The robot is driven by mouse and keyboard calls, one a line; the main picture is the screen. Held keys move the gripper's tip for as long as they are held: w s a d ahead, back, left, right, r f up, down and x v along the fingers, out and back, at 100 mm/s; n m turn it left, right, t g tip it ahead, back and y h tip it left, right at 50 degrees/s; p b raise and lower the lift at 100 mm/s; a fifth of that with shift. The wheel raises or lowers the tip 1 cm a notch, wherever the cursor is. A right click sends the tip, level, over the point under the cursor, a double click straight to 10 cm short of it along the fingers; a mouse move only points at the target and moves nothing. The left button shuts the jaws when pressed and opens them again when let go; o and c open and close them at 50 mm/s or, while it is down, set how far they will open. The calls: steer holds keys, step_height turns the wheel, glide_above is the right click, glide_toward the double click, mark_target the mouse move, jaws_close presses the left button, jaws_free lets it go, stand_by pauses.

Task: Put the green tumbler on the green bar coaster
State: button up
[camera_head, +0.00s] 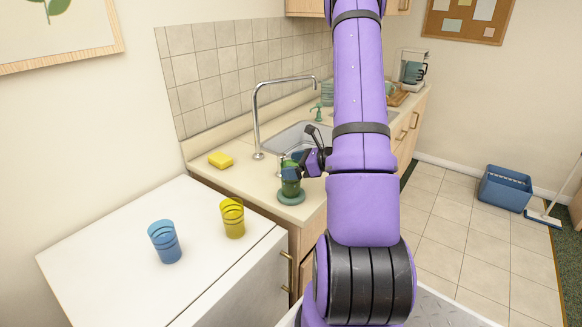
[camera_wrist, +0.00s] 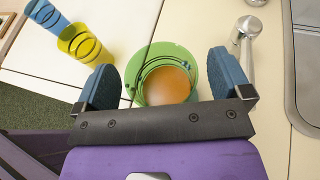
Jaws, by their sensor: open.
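The green tumbler (camera_head: 290,186) stands upright on the green bar coaster (camera_head: 292,198) on the counter by the sink. In the wrist view the tumbler (camera_wrist: 140,84) is seen from above, with an orange-brown round patch inside its rim. The coaster (camera_wrist: 166,49) shows around and beyond it. My gripper (camera_head: 293,164) is open at the tumbler's upper part. In the wrist view its two blue fingers (camera_wrist: 165,75) are on either side of the tumbler, with gaps showing between them and its wall.
A yellow tumbler (camera_head: 232,217) and a blue tumbler (camera_head: 165,241) stand on the white cabinet top (camera_head: 110,240) at the left. The tall faucet (camera_head: 257,120) and sink (camera_head: 297,136) are close behind my gripper. A yellow sponge (camera_head: 220,159) lies on the counter.

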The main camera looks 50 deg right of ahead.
steer(key=v, duration=1.1)
steer(key=w+a+r+n+g+y, duration=0.2)
steer(key=a+r+n+g, duration=0.2)
steer(key=a+r+n, duration=0.55)
steer(key=w+a+r+n+g+y, duration=0.1)
steer(key=a+r+n+g, duration=0.45)
steer(key=a, duration=0.75)
steer(key=s+a+r+n+t+h, duration=0.2)
steer(key=s+a+r+n+h, duration=0.6)
steer(key=n, duration=0.8)
steer(key=shift+s+a+r, duration=0.9)
steer(key=shift+s+a, duration=0.8)
steer(key=shift+a, duration=0.7)
